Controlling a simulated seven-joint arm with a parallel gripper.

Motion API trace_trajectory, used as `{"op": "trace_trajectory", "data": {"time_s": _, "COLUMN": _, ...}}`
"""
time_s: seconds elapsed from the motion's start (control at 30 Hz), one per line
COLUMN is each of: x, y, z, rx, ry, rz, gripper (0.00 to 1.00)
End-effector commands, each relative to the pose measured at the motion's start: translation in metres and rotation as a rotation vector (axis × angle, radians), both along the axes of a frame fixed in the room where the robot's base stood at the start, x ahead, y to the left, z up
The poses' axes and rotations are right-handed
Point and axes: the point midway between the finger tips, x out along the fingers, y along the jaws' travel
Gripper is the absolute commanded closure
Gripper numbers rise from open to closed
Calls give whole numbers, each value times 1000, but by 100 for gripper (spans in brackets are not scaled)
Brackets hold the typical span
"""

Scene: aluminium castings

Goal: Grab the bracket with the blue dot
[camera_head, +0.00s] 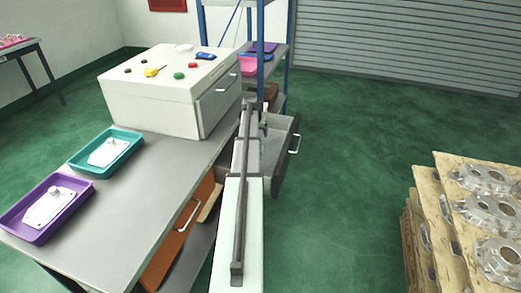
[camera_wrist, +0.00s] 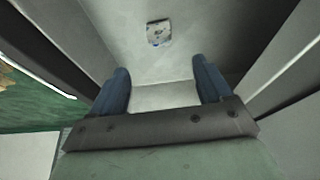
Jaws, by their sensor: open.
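A small pale metal bracket (camera_wrist: 158,33) lies flat in the upper middle of the wrist view, on the grey floor of what looks like an open drawer. It has small dark spots and a bluish mark, too small to make out clearly. My gripper (camera_wrist: 163,76) has its two blue fingers spread apart with nothing between them. The bracket lies beyond the fingertips, about in line with the gap. In the head view my arm reaches over the open grey drawer (camera_head: 287,165), and the drawer's inside is mostly hidden.
Drawer walls rise on both sides in the wrist view. A teal tray (camera_head: 76,160) and a purple tray (camera_head: 14,222) each hold a pale plate on the bench (camera_head: 150,195). A white control box (camera_head: 150,105) stands behind. Castings sit on a wooden stack (camera_head: 430,205) at right.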

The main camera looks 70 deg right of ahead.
Motion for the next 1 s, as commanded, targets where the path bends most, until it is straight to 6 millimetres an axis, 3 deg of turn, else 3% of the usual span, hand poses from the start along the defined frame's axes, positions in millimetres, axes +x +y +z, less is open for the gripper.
{"op": "trace_trajectory", "data": {"time_s": 0.5, "x": 1, "y": -31, "z": -69, "rx": -2, "ry": -3, "rz": -1, "gripper": 21}}
{"op": "trace_trajectory", "data": {"time_s": 0.77, "x": 1, "y": -35, "z": -81, "rx": -2, "ry": -3, "rz": -1, "gripper": 21}}
{"op": "trace_trajectory", "data": {"time_s": 1.0, "x": 0, "y": -44, "z": -109, "rx": -1, "ry": -3, "rz": -1, "gripper": 21}}
